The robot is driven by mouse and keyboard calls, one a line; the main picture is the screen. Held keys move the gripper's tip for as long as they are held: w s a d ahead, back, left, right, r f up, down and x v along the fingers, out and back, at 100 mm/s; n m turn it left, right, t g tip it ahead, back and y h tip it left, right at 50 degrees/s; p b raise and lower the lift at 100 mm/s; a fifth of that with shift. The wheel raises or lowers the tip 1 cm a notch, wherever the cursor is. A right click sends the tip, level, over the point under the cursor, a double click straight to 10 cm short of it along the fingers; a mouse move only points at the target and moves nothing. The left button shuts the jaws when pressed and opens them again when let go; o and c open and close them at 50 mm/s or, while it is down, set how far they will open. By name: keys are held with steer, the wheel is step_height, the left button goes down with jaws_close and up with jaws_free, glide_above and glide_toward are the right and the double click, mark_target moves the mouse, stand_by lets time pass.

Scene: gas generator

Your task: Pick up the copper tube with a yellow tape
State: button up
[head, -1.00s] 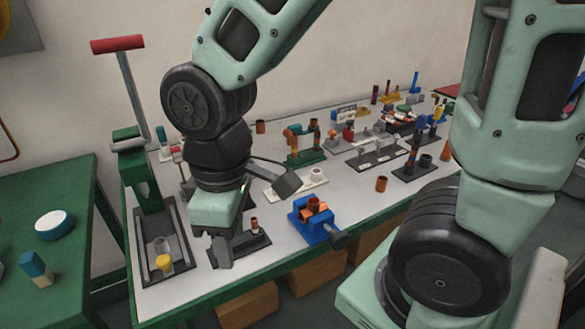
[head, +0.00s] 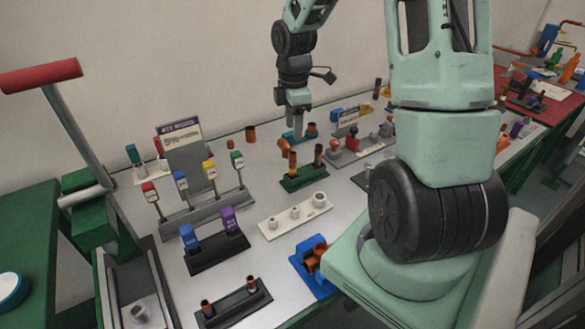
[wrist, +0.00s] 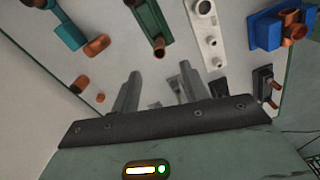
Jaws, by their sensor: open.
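I cannot make out yellow tape on any copper tube. In the head view, copper tubes (head: 292,161) stand in a green holder (head: 304,179), and a loose copper piece (head: 250,134) stands near the back edge. My gripper (head: 299,128) is over the back of the table, close to a teal fixture (head: 289,136) with copper parts beside it. In the wrist view, my gripper (wrist: 160,92) is open and its fingers have nothing between them. The wrist view also shows a copper tube end (wrist: 158,48) on the green holder and a loose copper piece (wrist: 80,84).
A white holder (head: 270,226), a blue vise (head: 301,256) with copper in it and a black holder (head: 232,310) stand nearer. A stand with coloured tags (head: 205,212) is at left. My arm base hides the right part of the table.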

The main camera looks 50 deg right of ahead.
mark_target(293, 165)
step_height(293, 165, down, 14)
steer(key=shift+w+r, duration=0.1)
steer(key=shift+w, duration=0.05)
stand_by(0.4)
steer(key=shift+c, duration=0.4)
steer(key=c, duration=0.9)
